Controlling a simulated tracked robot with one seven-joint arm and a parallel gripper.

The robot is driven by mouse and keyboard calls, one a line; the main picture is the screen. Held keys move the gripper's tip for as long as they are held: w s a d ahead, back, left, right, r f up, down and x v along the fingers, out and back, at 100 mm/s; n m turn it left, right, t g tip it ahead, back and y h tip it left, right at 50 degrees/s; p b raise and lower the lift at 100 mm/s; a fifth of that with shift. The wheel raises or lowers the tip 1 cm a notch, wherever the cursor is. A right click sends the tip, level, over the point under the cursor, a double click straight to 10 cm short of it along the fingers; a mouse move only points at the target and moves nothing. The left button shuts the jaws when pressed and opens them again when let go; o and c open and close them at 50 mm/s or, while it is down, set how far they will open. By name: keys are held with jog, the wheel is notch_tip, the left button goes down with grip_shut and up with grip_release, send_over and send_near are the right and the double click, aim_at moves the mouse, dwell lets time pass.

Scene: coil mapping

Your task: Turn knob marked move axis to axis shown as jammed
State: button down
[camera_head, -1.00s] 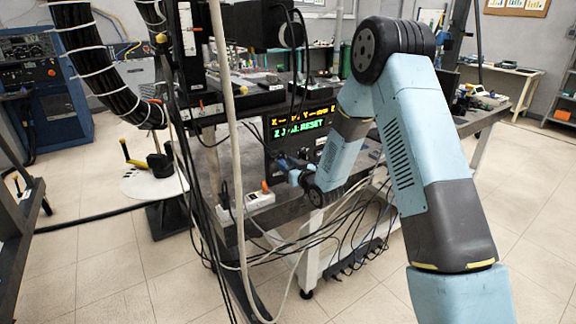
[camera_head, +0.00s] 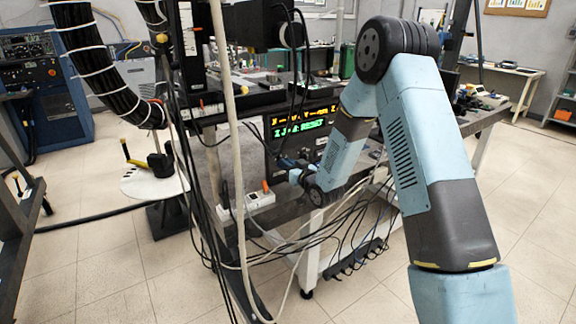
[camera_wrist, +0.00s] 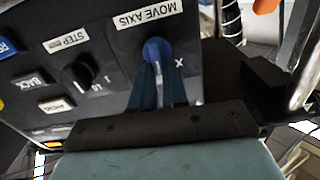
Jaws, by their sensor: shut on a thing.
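The blue knob (camera_wrist: 157,49) under the label MOVE AXIS (camera_wrist: 148,12) is on a dark control panel (camera_wrist: 112,75) in the wrist view. My gripper (camera_wrist: 158,70) is shut on this knob, with a blue finger on each side of it. A letter X is printed to the right of the knob; other axis marks are hidden by my fingers or out of view. In the head view, a display (camera_head: 300,128) shows orange and green lines with axis letters; the green line seems to end in RESET. My gripper (camera_head: 290,166) reaches the panel just below it.
Left of the blue knob are a black STEP knob (camera_wrist: 80,72) and buttons marked BACK (camera_wrist: 35,80) and MODE (camera_wrist: 56,104). A metal tube (camera_wrist: 298,55) stands close on the right.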

jog(key=shift+w+d+f+m, duration=0.15)
jog(key=shift+d+m, duration=0.1)
jog(key=shift+m, duration=1.1)
jog(key=shift+w+d+m, duration=0.15)
jog(key=shift+d+m, duration=0.1)
jog(key=shift+m, duration=1.15)
jog(key=shift+w+d+f+m, duration=0.15)
jog(key=shift+d+m, duration=0.1)
jog(key=shift+m, duration=1.1)
jog(key=c, duration=1.1)
grip_release()
jog(key=shift+c, duration=0.2)
jog(key=shift+a, duration=0.1)
jog(key=shift+s, duration=0.15)
jog(key=v, duration=1.3)
jog(key=shift+s+d, duration=0.2)
jog(key=shift+d, duration=0.05)
